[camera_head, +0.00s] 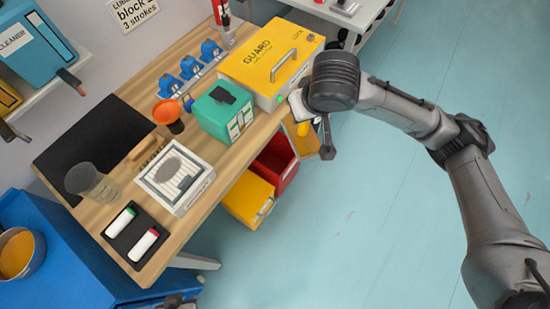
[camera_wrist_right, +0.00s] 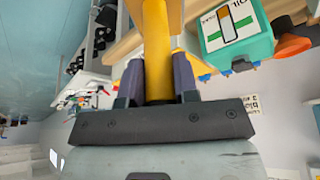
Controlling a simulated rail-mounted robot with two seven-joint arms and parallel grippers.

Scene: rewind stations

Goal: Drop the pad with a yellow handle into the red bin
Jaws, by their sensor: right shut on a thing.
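The red bin (camera_head: 283,178) is open below the right edge of the bench, next to a yellow bin (camera_head: 248,199). My right gripper (camera_wrist_right: 158,80) is shut on the yellow handle (camera_wrist_right: 157,45) of the pad, which stands between its two fingers in the right wrist view. In the head view my right gripper (camera_head: 312,115) is above and right of the red bin, mostly hidden by my wrist. A bit of yellow (camera_head: 303,128) shows beside it; the pad's face is not clear. A dark part of my left gripper (camera_head: 178,302) shows at the bottom edge; its fingers are unclear.
A yellow GUARD box (camera_head: 268,62) and a green box (camera_head: 223,112) stand on the bench near the bins. A white tray (camera_head: 175,176), an orange funnel (camera_head: 167,112) and a dark mat (camera_head: 92,148) lie further left. The floor on the right is clear.

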